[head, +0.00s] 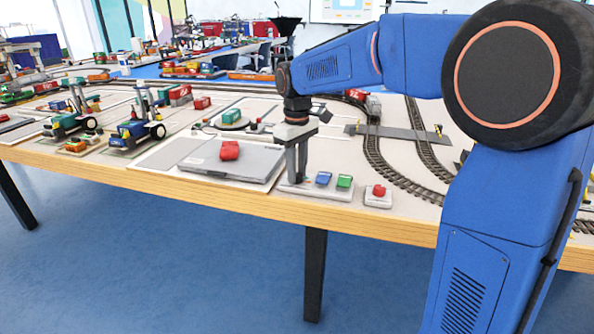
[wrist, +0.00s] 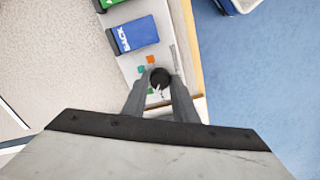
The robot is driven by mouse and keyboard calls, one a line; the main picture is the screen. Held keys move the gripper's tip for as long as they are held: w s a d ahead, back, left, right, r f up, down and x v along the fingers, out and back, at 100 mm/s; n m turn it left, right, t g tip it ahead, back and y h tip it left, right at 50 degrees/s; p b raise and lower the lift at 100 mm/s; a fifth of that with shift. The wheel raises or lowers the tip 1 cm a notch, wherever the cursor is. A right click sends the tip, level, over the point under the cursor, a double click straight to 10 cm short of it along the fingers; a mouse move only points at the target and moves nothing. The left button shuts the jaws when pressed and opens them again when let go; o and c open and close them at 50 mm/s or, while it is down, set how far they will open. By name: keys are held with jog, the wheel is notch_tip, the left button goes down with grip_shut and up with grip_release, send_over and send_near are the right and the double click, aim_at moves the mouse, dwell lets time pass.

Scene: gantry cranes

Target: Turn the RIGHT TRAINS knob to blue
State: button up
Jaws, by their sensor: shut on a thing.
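A black round knob (wrist: 160,78) sits on a pale control panel (wrist: 180,50), between the two grey fingers of my gripper (wrist: 160,85). The fingers are shut on its sides. A small white mark shows on the knob's lower part in the wrist view. Small orange (wrist: 151,59), teal (wrist: 141,69) and green (wrist: 150,91) marks lie around it. I cannot make out a blue mark or a label for the knob. In the head view my gripper (head: 296,178) points down at the left end of the panel (head: 322,192), and its fingers hide the knob.
A blue button (head: 323,178) and a green button (head: 344,182) are on the same panel, close to my gripper. A red button box (head: 378,200) stands to the right. A grey slab with a red block (head: 229,150) lies to the left. The wooden table edge (head: 230,201) is close in front.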

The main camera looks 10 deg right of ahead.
jog(key=m, duration=0.5)
jog(key=shift+m, duration=0.3)
jog(key=m, duration=0.5)
dwell(0.4)
jog(key=o, duration=1)
jog(key=shift+o, duration=0.2)
notch_tip(320, 180, up, 18)
jog(key=shift+f, duration=0.25)
